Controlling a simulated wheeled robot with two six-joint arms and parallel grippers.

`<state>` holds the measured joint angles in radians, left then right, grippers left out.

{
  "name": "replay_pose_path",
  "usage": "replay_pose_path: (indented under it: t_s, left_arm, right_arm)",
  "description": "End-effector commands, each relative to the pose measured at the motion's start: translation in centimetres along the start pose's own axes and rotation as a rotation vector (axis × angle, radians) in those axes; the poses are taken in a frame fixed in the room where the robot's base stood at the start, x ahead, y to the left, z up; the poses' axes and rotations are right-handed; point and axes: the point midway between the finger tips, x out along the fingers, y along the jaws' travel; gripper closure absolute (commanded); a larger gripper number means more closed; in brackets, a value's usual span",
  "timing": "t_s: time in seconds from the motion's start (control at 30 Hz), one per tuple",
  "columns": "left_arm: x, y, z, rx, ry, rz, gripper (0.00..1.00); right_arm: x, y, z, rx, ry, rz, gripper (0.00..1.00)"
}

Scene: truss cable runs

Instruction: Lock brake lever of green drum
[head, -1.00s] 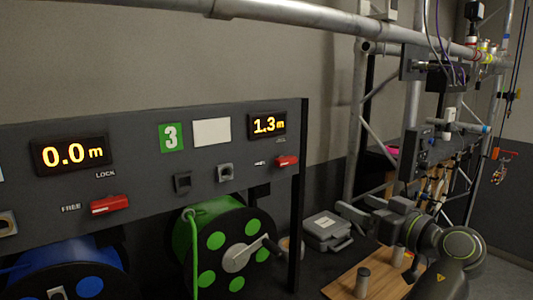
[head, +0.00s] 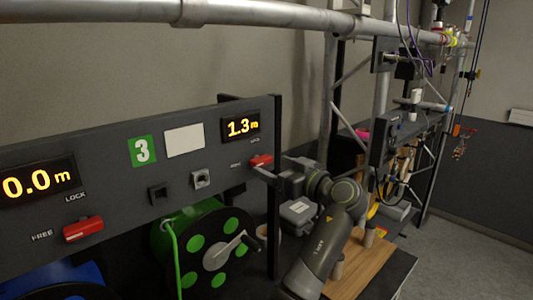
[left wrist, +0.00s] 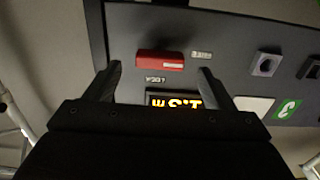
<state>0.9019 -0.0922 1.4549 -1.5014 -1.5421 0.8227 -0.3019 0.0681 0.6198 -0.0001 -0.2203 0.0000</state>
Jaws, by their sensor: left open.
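The green drum (head: 215,250) with a silver crank stands under the grey panel, below the green label 3. Its red brake lever (head: 261,160) lies roughly level under the 1.3 m display, beside the small FREE label. In the left wrist view, seen upside down, the red lever (left wrist: 160,60) lies ahead of and between the fingertips. My left gripper (head: 262,172) is open at the lever, with its fingers toward the panel. In the left wrist view the open left gripper (left wrist: 160,70) spans the lever; contact cannot be told. My right gripper is not in view.
A second red lever (head: 83,229) and a blue drum (head: 60,280) are at the left. A grey case (head: 298,211) lies behind my left arm. A wooden board (head: 365,262) with metal cylinders is at the right. Truss tubes run overhead.

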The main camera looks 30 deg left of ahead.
Motion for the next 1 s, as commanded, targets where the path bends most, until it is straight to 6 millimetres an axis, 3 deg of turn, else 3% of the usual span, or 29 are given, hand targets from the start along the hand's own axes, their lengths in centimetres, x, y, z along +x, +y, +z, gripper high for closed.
replay_pose_path:
  t_s: [0.1, 0.23, 0.6, 0.93, 1.0]
  left_arm:
    - [2.0, 0.0, -0.4, 0.002, 0.002, -0.002, 0.24]
    - [3.1, 0.0, -0.2, 0.001, 0.002, -0.001, 0.24]
    - [3.6, 0.0, 0.1, 0.000, -0.001, 0.001, 0.24]
    - [3.6, 0.0, 0.0, 0.000, 0.000, 0.001, 0.67]
    - [3.6, 0.0, 0.0, 0.000, 0.000, 0.001, 0.68]
  right_arm:
    - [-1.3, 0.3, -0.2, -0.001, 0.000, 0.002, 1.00]
    - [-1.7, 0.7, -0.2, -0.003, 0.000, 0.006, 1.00]
    - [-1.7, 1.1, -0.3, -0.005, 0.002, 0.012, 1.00]
    - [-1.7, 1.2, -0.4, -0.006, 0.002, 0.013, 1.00]
    - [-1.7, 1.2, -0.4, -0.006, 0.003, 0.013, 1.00]
